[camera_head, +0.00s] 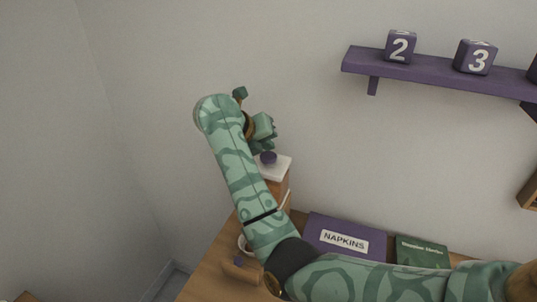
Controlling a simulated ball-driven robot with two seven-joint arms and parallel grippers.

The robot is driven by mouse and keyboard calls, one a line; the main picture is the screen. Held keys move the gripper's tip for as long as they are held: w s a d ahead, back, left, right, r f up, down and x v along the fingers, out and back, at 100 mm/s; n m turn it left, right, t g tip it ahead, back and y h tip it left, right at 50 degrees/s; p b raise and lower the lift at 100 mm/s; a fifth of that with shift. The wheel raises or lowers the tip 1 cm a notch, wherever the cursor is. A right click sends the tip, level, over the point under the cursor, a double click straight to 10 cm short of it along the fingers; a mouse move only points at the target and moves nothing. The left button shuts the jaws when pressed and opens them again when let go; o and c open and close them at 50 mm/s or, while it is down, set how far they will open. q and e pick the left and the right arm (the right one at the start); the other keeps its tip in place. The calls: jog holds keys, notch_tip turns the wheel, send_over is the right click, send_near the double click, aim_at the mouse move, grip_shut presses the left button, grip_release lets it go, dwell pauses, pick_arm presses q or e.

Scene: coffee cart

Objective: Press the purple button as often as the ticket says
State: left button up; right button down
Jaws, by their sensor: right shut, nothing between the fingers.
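The purple button (268,157) sits on a white-topped wooden box (279,166) at the left of the counter. My right arm reaches in from the lower right, and its gripper (264,142) is shut and empty, just above the button. I cannot tell whether the fingers touch the button. My arm hides much of the box. No readable ticket shows in this view. My left gripper is not in view.
A purple napkins box (315,224) and a dark green box or book (421,252) stand at the back of the counter (208,274). A purple wall shelf (440,76) holds cubes numbered 2 (400,46) and 3 (476,58). A partly hidden white cup (242,243) is near my arm.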

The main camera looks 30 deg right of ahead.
aim_at(265, 158)
notch_tip(265, 158, up, 5)
jog(key=p, duration=0.4)
jog(key=shift+r, duration=0.1)
dwell(0.8)
